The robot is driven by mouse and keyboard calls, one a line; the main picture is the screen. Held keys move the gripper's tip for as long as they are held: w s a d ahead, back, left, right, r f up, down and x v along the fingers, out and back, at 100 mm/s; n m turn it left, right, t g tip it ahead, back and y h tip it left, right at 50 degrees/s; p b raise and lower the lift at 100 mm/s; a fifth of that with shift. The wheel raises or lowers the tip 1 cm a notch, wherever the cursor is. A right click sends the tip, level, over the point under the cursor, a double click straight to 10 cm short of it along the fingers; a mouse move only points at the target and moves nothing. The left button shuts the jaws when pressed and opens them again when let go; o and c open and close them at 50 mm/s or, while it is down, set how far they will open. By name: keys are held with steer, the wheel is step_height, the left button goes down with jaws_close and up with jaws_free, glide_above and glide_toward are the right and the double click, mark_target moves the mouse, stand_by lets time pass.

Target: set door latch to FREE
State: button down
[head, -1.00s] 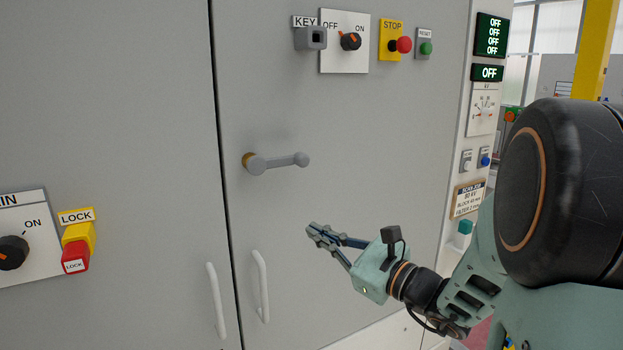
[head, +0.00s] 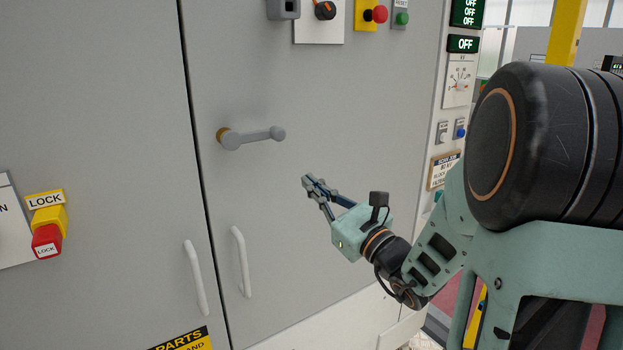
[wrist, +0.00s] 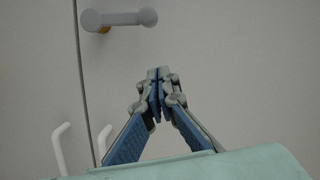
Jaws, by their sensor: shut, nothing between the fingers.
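The door latch is a grey lever (head: 252,136) on the grey cabinet door. Its round hub sits at the left over an orange-yellow ring, and its arm points right, nearly level, ending in a knob. No FREE marking is legible near it. In the wrist view the latch (wrist: 119,18) is at the top left, above and beyond my fingers. My gripper (head: 313,184) is shut and empty, below and to the right of the lever's knob, apart from it. In the wrist view my gripper's fingertips (wrist: 160,75) meet.
Two white vertical handles (head: 240,262) flank the door seam below the latch. A yellow and red LOCK device (head: 47,225) is at left. A dark knob (head: 325,10), a red stop button (head: 380,14) and a green button (head: 402,18) are above. The door face around my gripper is bare.

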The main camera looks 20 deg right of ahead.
mark_target(256, 137)
steer(key=w+a+r+p, duration=0.2)
steer(key=w+a+r, duration=0.1)
steer(key=w+r, duration=0.2)
steer(key=shift+p+x, duration=0.35)
steer(key=shift+x, duration=0.4)
